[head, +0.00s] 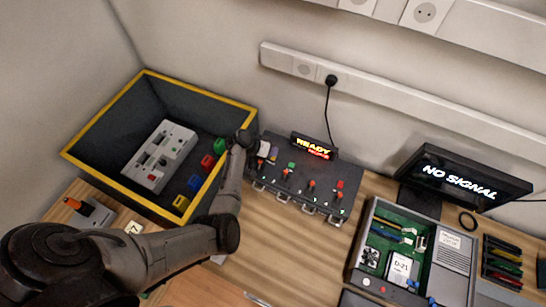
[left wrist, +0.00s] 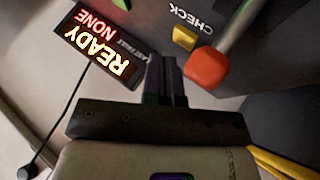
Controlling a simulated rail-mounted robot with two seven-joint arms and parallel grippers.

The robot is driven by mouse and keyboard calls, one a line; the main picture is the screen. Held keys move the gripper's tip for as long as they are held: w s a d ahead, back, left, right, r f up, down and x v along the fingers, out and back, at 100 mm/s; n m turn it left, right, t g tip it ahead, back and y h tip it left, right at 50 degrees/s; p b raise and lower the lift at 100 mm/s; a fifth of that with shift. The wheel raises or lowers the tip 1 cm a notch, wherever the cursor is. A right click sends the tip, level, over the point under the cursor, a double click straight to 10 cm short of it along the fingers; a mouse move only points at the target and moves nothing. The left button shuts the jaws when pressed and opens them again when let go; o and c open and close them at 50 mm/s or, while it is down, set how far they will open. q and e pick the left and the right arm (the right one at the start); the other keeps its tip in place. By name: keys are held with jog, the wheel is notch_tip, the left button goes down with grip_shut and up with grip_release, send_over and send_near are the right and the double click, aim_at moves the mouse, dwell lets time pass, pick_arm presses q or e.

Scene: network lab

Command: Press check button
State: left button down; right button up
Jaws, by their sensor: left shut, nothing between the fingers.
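The tester (head: 318,188) is a dark box on the bench with a row of red-tipped levers and a lit READY display (head: 313,147). In the left wrist view, the yellow button (left wrist: 185,38) sits beside the CHECK lettering (left wrist: 192,18). My left gripper (left wrist: 166,72) is shut and empty, its fingertips close to the yellow button. I cannot tell for certain whether they touch it. In the head view my left gripper (head: 245,140) is at the tester's left end and hides part of that end. My right gripper is not in view.
A red-tipped lever (left wrist: 207,66) stands right beside my fingers. A yellow-rimmed dark bin (head: 105,108) holding a grey device is left of the tester. An open case (head: 357,262) and a NO SIGNAL monitor (head: 461,181) are to the right. Bare bench lies before the tester.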

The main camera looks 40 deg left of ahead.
pick_arm(q)
jog(key=shift+f, duration=0.2)
jog(key=shift+f, duration=0.2)
jog(key=shift+f+b, duration=0.4)
jog(key=shift+b, duration=0.1)
dwell(0.5)
jog(key=shift+r, duration=0.1)
jog(key=shift+r+p, duration=0.3)
jog(key=shift+p, duration=0.1)
jog(key=shift+r+p, duration=0.45)
jog(key=shift+p, duration=0.05)
jog(key=shift+r, duration=0.1)
